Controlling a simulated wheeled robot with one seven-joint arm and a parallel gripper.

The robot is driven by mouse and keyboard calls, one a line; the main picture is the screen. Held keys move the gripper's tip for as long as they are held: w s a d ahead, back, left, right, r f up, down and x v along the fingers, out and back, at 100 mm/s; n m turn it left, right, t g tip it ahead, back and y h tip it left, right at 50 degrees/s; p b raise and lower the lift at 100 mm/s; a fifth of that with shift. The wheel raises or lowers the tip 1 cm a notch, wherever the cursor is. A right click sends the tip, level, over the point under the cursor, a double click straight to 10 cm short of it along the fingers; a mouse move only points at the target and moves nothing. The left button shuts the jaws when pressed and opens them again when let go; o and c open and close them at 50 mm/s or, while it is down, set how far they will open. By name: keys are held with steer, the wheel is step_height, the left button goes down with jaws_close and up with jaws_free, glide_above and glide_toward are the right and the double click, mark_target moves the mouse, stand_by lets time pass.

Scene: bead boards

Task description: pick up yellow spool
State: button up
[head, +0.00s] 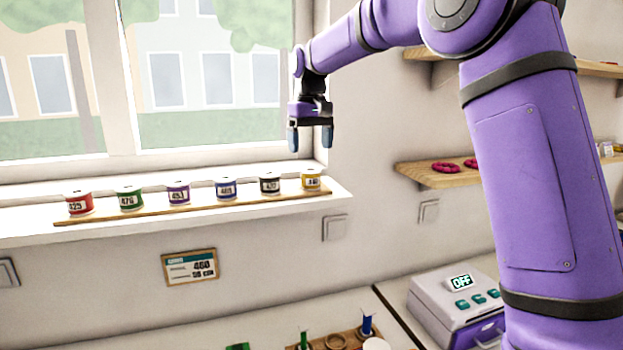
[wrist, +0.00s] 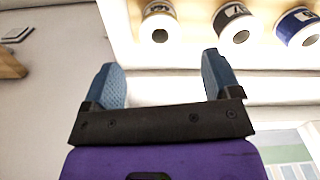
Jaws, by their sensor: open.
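The yellow spool (head: 311,181) stands upright at the right end of a row of spools on the window sill. In the wrist view the yellow spool (wrist: 160,22) is at the top, roughly in line with the space between the fingers, partly cut by the frame edge. My gripper (head: 310,140) is open and empty, fingers pointing down, above the yellow spool and apart from it. In the wrist view both blue fingers of my gripper (wrist: 161,70) are spread with nothing between them.
The dark-grey spool (head: 270,184) stands close left of the yellow one, then the blue spool (head: 226,188) and several others along a wooden strip (head: 150,212). The window (head: 200,80) is behind. A wooden shelf (head: 430,180) is on the wall to the right.

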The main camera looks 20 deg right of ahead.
mark_target(311, 172)
steer(key=shift+s+f, duration=0.15)
steer(key=shift+f, duration=3.6)
steer(key=c, duration=1)
